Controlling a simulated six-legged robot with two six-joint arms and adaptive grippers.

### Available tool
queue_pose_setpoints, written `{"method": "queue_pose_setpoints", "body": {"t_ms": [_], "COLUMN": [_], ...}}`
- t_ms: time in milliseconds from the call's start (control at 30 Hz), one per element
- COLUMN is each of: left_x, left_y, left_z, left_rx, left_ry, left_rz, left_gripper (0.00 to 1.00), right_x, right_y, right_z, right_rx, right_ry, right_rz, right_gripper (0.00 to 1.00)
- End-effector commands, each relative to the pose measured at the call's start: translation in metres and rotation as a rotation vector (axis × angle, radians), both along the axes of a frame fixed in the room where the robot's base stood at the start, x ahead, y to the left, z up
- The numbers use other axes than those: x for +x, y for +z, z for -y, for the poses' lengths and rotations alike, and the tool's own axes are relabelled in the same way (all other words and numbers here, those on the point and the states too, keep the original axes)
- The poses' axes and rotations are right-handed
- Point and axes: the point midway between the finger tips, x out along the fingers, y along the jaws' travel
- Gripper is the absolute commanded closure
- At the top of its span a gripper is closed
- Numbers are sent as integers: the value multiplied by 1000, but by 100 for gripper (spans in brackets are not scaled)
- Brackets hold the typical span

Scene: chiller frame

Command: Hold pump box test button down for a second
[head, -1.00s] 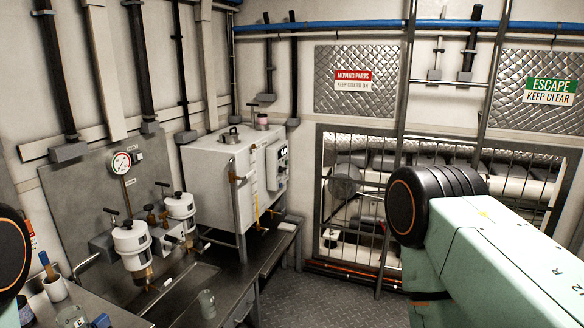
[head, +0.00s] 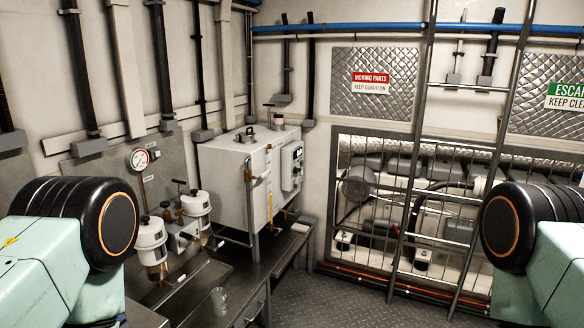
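A small pale control box (head: 291,166) with a dark display and small knobs is fixed to the right side of a white tank (head: 232,179), at the centre left of the head view. It is seen at a slant, and I cannot tell whether it is the pump box. No test button can be made out at this size. Neither gripper is in view. Only thick links of my two arms show, at the lower left and right, well apart from the box.
A dark metal bench (head: 193,308) runs along the left wall, with two white canisters (head: 151,242), a gauge (head: 139,159) and a clear glass (head: 220,300). A ladder (head: 433,160) stands before caged machinery (head: 370,210). The chequered floor (head: 340,302) is clear in the middle.

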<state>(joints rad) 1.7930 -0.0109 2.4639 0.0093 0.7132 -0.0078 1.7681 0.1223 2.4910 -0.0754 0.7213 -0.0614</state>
Motion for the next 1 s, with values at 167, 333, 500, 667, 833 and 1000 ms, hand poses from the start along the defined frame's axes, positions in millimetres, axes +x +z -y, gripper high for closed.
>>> {"method": "queue_pose_setpoints", "body": {"t_ms": [167,333,500,667,833,1000], "left_x": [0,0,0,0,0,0], "left_y": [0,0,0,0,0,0], "left_z": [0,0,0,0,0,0], "left_rx": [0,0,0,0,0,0], "left_ry": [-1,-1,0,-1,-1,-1], "left_rz": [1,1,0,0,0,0], "left_gripper": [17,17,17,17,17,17], "right_x": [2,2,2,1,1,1], "right_y": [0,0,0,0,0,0], "right_z": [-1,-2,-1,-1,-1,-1], "right_rx": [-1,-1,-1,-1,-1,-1], "right_ry": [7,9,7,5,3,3], "right_rz": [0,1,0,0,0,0], "right_gripper": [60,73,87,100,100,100]}}
